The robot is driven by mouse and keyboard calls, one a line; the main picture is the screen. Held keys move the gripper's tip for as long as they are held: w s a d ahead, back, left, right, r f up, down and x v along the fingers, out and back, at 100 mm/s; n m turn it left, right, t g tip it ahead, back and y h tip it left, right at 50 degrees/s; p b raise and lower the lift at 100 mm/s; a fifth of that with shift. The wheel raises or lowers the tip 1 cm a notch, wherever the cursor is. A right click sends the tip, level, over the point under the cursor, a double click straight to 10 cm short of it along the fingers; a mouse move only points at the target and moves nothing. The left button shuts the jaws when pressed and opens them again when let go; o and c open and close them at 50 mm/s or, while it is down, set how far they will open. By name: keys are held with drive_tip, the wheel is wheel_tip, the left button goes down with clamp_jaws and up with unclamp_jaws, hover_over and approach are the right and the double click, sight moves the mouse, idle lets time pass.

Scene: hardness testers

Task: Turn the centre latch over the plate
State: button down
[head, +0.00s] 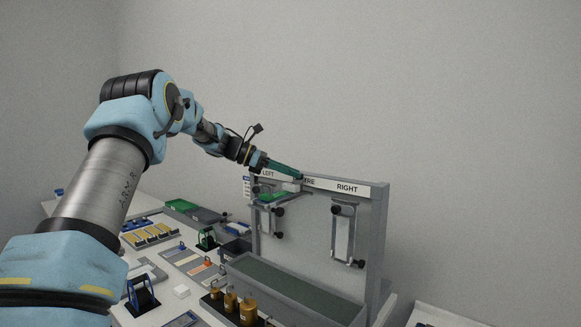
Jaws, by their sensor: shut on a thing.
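A grey upright panel (309,225) stands on the bench with LEFT, CENTRE and RIGHT labels along its top; my gripper covers part of the CENTRE label (309,181). My gripper (297,178) reaches in from the left at the panel's top. It is shut on a small part below that label, which appears to be the centre latch (306,191). The fingers hide most of this part, so I cannot tell its angle. The plate at the centre position is not clear to see.
A left plate (265,219) and a right plate (342,236) hang on the panel with dark knobs. A grey trough (290,287) lies in front. Brass weights (248,312), a green tray (183,205) and small fixtures crowd the bench at left. The wall behind is bare.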

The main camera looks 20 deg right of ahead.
idle(0.3)
drive_tip(key=c, duration=0.6)
unclamp_jaws()
drive_tip(key=shift+c, duration=0.2)
drive_tip(key=shift+f+b, duration=0.15)
drive_tip(key=shift+b, duration=0.6)
